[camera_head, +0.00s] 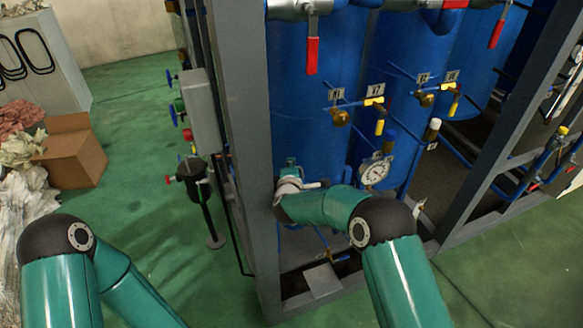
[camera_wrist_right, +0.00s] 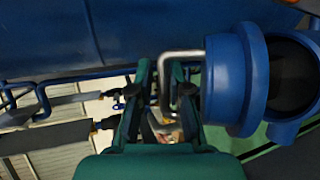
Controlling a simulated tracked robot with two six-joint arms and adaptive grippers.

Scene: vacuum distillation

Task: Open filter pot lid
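The pot lid appears to be the round blue cap (camera_wrist_right: 228,80) at the right in the right wrist view; I cannot be sure. A silver bent handle (camera_wrist_right: 182,54) comes out of its left side and turns down between the fingers of my right gripper (camera_wrist_right: 158,68). The fingers stand apart on either side of the handle, with a gap visible, so a firm hold does not show. In the head view my right gripper (camera_head: 291,166) is small and partly hidden at the foot of a blue tank (camera_head: 310,110). My left arm shows at the lower left, its gripper out of view.
A grey frame post (camera_head: 245,120) stands just left of my right gripper. A pressure gauge (camera_head: 375,172) and brass valves (camera_head: 340,117) are to the right. A cardboard box (camera_head: 75,155) and wrapped bundles lie at the left. The green floor between is mostly clear.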

